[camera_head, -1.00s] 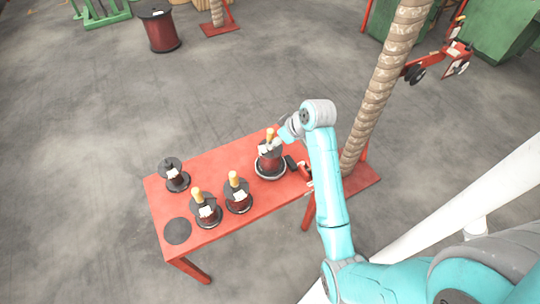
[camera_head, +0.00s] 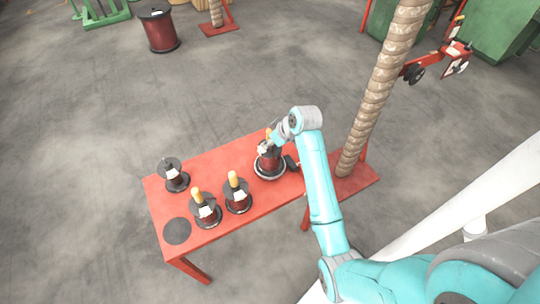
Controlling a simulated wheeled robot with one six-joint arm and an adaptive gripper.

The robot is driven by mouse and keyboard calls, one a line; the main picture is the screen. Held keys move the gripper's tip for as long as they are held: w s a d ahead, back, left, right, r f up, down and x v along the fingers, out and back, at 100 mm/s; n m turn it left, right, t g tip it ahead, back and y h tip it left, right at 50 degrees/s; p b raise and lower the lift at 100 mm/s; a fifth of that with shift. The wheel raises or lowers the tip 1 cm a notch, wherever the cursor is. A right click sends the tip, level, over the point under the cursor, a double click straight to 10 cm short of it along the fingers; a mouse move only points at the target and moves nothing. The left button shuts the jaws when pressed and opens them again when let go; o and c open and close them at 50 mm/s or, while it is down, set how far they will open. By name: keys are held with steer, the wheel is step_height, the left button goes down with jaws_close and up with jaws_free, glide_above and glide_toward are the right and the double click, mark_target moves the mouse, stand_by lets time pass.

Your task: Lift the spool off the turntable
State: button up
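The spool (camera_head: 270,160) is dark red with black flanges and stands upright on the round turntable (camera_head: 258,175) at the right part of the red table. A yellow-tan peg (camera_head: 269,133) shows at its top. My gripper (camera_head: 266,147) is at the top of the spool, by the peg, with my arm reaching in from the right. The fingers are small and partly hidden, so I cannot tell whether they are open or shut on the peg.
The red table (camera_head: 215,162) also holds two spools with tan pegs (camera_head: 206,210) (camera_head: 237,193), a spool without a visible peg (camera_head: 173,175), and a bare dark disc (camera_head: 177,231). A tall rope-wrapped column (camera_head: 383,90) stands close to the right.

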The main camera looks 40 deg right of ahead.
jaws_close()
